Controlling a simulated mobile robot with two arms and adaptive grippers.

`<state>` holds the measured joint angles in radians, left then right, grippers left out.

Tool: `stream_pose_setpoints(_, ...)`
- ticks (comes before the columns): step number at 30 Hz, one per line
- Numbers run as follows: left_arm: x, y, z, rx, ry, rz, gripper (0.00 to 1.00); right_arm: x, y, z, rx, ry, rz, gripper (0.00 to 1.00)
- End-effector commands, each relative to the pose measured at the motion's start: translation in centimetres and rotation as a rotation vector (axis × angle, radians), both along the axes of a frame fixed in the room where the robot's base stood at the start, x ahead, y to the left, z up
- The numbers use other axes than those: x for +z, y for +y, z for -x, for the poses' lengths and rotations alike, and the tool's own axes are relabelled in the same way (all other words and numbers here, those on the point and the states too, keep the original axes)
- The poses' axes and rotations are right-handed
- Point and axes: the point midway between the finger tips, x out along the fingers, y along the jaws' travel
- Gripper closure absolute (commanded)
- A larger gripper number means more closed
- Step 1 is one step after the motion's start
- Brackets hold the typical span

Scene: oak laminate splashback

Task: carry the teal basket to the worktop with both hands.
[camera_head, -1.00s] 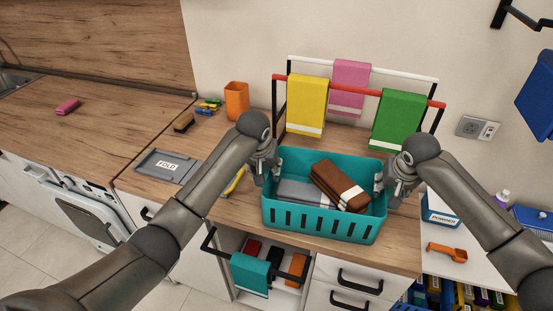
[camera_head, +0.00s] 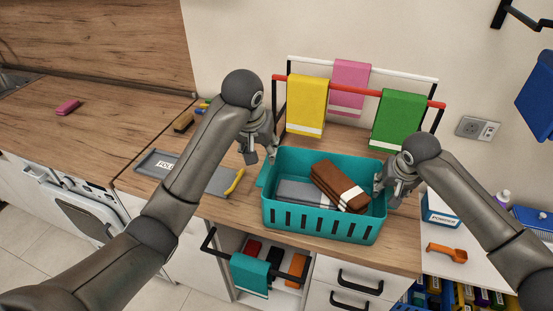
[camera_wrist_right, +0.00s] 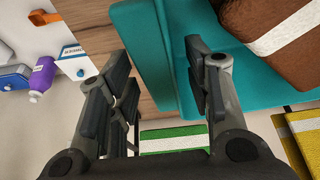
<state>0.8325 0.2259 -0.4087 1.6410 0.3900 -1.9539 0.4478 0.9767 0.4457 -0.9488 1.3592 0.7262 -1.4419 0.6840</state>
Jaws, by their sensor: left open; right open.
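The teal basket (camera_head: 318,226) stands on the wooden worktop (camera_head: 240,212). It holds a brown folded towel (camera_head: 336,184) with a white stripe and a grey folded cloth (camera_head: 296,191). My left gripper (camera_head: 262,158) is open and empty, just above and beyond the basket's left end, apart from it. My right gripper (camera_head: 383,187) is open at the basket's right end. In the right wrist view its fingers (camera_wrist_right: 160,75) stand apart, with the basket's teal end (camera_wrist_right: 148,45) showing between them. I cannot tell whether they touch it.
A rack behind holds yellow (camera_head: 307,104), pink (camera_head: 349,87) and green towels (camera_head: 398,119). A grey folding board (camera_head: 205,178) lies left of the basket. A teal cloth (camera_head: 250,274) hangs below the front edge. A powder box (camera_head: 440,211) and orange scoop (camera_head: 447,252) are right.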

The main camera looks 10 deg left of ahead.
Motion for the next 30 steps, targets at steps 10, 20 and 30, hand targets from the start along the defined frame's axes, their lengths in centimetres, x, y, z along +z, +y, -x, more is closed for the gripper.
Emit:
stream_pose_setpoints(10,0.1,0.0,0.0,0.0,-0.001,0.0,0.54,6.0,0.0,2.4,0.002,-0.005,-0.001,0.54)
stream_pose_setpoints(20,0.0,0.0,0.0,-0.001,-0.001,0.0,0.54,10.4,-0.1,4.2,-0.001,-0.002,0.0,0.54)
stream_pose_setpoints(30,0.0,0.0,0.0,-0.001,-0.001,0.0,0.54,10.8,-0.1,4.4,-0.001,-0.001,0.0,0.54)
